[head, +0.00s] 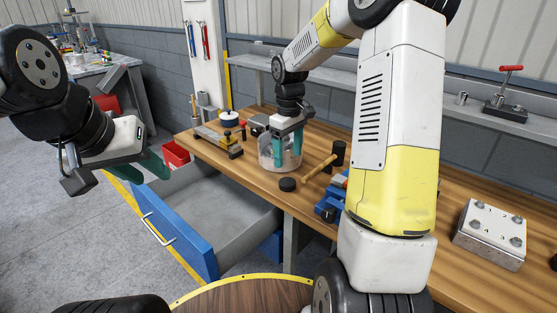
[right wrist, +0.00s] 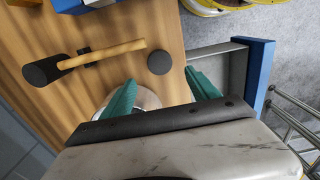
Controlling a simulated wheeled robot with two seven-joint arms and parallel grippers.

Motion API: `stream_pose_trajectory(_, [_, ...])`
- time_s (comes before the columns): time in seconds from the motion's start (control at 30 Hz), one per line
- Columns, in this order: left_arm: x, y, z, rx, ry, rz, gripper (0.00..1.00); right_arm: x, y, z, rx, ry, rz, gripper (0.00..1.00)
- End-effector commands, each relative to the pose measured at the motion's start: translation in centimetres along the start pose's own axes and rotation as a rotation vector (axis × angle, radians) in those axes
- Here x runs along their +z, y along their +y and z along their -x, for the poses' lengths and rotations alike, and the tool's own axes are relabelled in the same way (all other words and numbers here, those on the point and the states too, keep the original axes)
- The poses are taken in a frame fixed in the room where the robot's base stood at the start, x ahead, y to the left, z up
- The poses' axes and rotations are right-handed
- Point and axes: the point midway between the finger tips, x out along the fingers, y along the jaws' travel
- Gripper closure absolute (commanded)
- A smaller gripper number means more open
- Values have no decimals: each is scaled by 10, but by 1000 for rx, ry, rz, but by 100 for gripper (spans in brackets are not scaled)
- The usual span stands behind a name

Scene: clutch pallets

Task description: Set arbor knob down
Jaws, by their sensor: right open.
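A small black round knob (head: 288,185), which I take to be the arbor knob, rests on the wooden bench near its front edge. It shows as a dark disc in the right wrist view (right wrist: 159,62). My right gripper (head: 288,151) points down just behind the knob, apart from it. Its green fingers (right wrist: 161,92) are spread at a round, pale container (head: 266,156), partly hidden by them; I cannot tell whether they touch it. My left gripper (head: 152,165) hangs over the floor left of the open drawer, away from the knob; its finger gap is unclear.
A mallet (head: 320,168) lies right of the knob, with a blue tool (head: 328,208) near it. The open blue drawer (head: 180,235) juts out below the bench. A metal block (head: 490,235) sits at the right.

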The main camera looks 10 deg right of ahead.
Motion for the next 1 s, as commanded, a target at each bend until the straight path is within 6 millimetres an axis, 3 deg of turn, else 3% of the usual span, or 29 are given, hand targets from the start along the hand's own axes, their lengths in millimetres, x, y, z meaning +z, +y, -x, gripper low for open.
stream_pose_trajectory(0.23, [0,0,0,0,0,0,64,1,-1,28,3,4,-3,30])
stream_pose_trajectory(0.37, [0,0,0,0,0,0,64,12,-12,50,28,32,-37,30])
stream_pose_trajectory(0.5, [0,0,0,0,0,0,64,42,-39,91,72,114,-132,30])
stream_pose_trajectory(0.7, [0,0,0,0,0,0,64,98,-90,133,99,279,-312,30])
stream_pose_trajectory(0.83, [0,0,0,0,0,0,64,133,-121,145,83,398,-423,30])
stream_pose_trajectory(1.0, [0,0,0,0,0,0,64,164,-152,146,39,523,-532,30])
